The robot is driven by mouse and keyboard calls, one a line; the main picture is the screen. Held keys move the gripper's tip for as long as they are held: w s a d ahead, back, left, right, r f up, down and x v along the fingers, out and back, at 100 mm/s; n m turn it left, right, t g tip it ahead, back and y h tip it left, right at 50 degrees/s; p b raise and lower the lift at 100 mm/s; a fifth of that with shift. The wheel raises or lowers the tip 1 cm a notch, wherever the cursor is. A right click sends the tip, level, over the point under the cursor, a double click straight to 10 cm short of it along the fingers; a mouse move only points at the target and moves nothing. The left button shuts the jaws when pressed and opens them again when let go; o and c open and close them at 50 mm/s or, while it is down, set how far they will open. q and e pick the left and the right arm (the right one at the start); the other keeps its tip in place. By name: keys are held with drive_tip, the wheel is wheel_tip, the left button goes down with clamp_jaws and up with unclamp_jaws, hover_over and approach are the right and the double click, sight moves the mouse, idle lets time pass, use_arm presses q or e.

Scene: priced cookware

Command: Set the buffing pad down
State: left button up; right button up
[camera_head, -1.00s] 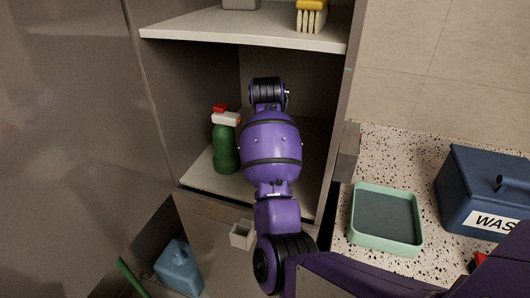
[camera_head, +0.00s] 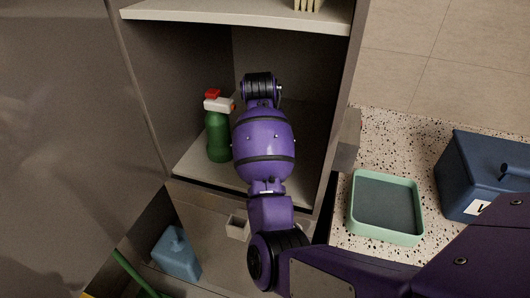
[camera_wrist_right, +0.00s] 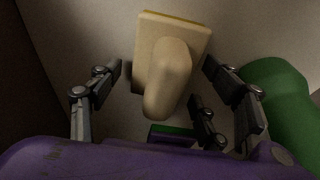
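The buffing pad (camera_wrist_right: 171,62) is a beige block with a rounded handle, seen in the right wrist view. It lies in front of a pale surface, which looks like the cabinet's lower shelf. My right gripper (camera_wrist_right: 172,80) has its dark fingers spread to both sides of the pad, with gaps beside the handle, and looks open. In the head view my right arm reaches into the cabinet, and its own purple links hide the gripper and the pad. My left gripper is in neither view.
A green bottle (camera_head: 218,136) with a red and white top stands left of my arm on the lower shelf (camera_head: 190,167). The upper shelf (camera_head: 240,18) is above. A green-rimmed tray (camera_head: 418,205) and blue bin (camera_head: 485,175) sit on the counter at right. A blue jug (camera_head: 177,256) is below.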

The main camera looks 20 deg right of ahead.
drive_tip(key=shift+w, duration=0.2)
drive_tip(key=v, duration=0.7)
drive_tip(key=shift+a+f, duration=0.1)
drive_tip(key=shift+s+r, duration=0.15)
drive_tip(key=shift+r, duration=0.15)
